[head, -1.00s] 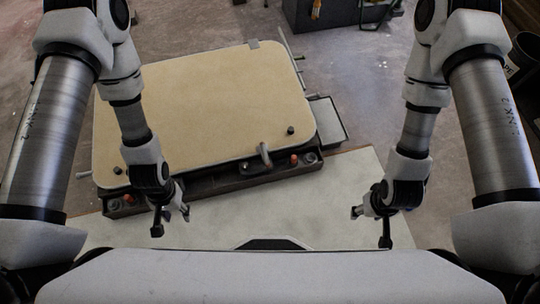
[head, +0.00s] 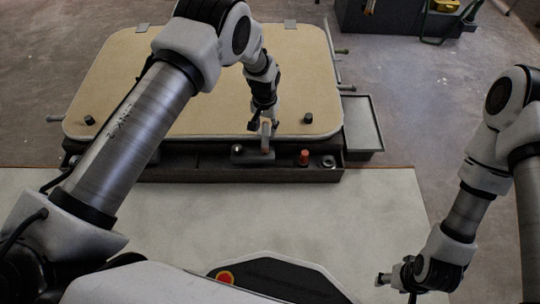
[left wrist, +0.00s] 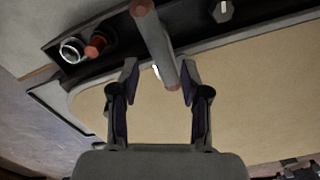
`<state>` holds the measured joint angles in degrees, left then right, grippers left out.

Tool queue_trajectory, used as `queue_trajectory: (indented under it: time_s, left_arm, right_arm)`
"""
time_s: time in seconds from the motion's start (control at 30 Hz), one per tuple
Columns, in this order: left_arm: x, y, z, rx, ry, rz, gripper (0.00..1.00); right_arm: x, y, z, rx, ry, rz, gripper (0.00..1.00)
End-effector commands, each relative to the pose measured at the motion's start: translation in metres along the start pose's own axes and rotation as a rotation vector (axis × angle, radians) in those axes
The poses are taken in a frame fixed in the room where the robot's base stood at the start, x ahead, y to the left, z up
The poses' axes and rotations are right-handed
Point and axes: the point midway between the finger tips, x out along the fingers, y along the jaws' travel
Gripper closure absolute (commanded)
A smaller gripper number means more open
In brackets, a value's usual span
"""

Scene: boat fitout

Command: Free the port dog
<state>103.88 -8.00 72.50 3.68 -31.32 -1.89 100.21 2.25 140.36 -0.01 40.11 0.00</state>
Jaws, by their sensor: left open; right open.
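A pale handle bar (head: 267,140) stands up at the front edge of a tan hatch panel (head: 190,80); it looks like the dog, though no label shows which side it is. In the left wrist view the bar (left wrist: 157,42) is a grey rod with brownish ends. My left gripper (head: 265,124) is open at the bar. In the left wrist view the rod's near end lies between its open fingers (left wrist: 158,82), with gaps showing at both sides. My right gripper (head: 388,281) is open and empty, low at the right, away from the panel.
The dark front ledge (head: 210,170) carries a red-orange knob (head: 304,157) and a silver ring (head: 328,161) right of the bar. Black knobs (head: 89,120) (head: 308,118) sit on the panel. A grey tray (head: 362,124) stands at the right. The pale surface (head: 200,215) in front is clear.

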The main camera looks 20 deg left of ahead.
Motion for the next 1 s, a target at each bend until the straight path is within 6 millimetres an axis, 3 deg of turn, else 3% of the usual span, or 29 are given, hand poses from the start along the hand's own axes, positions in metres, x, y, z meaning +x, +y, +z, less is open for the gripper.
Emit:
queue_trajectory:
  time_s: [0.13, 0.43, 0.77, 0.9, 1.0]
  left_arm:
    - [0.014, 0.000, 0.000, -0.001, 0.000, 0.000, 0.54]
    - [0.070, -0.001, 0.000, -0.001, 0.000, 0.000, 0.54]
    - [0.076, -0.001, 0.000, -0.001, 0.001, 0.000, 0.54]
    - [0.076, -0.001, 0.000, -0.001, 0.000, 0.000, 1.00]
    - [0.076, 0.000, 0.000, 0.000, 0.001, 0.000, 1.00]
  right_arm:
    - [0.008, 0.000, -0.001, 0.000, 0.002, 0.000, 0.45]
    - [0.035, 0.000, 0.000, 0.001, 0.001, 0.000, 0.45]
    - [0.036, 0.000, 0.000, 0.001, 0.001, 0.000, 0.45]
    - [0.036, 0.000, 0.000, 0.001, 0.001, 0.000, 0.45]
    - [0.036, 0.000, 0.000, 0.001, 0.001, 0.000, 0.45]
